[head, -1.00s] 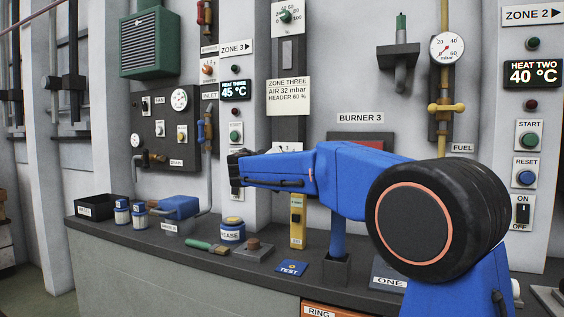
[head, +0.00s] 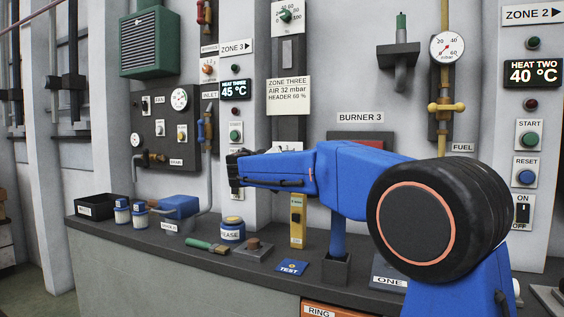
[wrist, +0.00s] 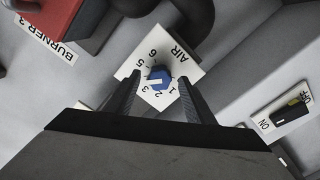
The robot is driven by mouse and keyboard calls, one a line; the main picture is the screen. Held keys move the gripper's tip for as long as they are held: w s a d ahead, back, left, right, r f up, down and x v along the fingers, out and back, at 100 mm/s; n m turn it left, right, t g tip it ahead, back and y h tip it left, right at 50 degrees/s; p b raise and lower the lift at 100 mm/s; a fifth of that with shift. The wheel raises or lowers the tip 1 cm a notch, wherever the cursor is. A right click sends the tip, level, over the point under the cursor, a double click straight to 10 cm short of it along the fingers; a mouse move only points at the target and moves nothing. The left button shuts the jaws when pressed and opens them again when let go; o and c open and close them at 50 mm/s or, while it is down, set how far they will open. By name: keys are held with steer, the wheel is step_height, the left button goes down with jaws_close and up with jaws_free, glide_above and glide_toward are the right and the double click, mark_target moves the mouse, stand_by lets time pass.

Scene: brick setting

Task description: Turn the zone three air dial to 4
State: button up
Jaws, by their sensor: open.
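The air dial (wrist: 161,77) is a blue knob with a white mark on a white plate (wrist: 178,56) reading AIR, with numbers from 1 to 6. The white mark lies on the left part of the knob, toward the 3 and 4 side; the exact number is hard to tell. My gripper (wrist: 159,79) is open, with one finger on each side of the knob in the wrist view. I cannot tell whether the fingers touch it. In the head view my gripper (head: 232,170) is in front of the wall, and the knob is not visible there.
A ZONE THREE card (head: 289,95) reads AIR 32 mbar, HEADER 68 %. A red BURNER 3 part (wrist: 50,15) and an ON/OFF switch (wrist: 290,113) flank the dial. Below my arm, the bench (head: 200,262) holds a grease tub (head: 232,230), a brush (head: 207,246) and a yellow meter (head: 297,222).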

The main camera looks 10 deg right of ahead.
steer(key=v, duration=1.7)
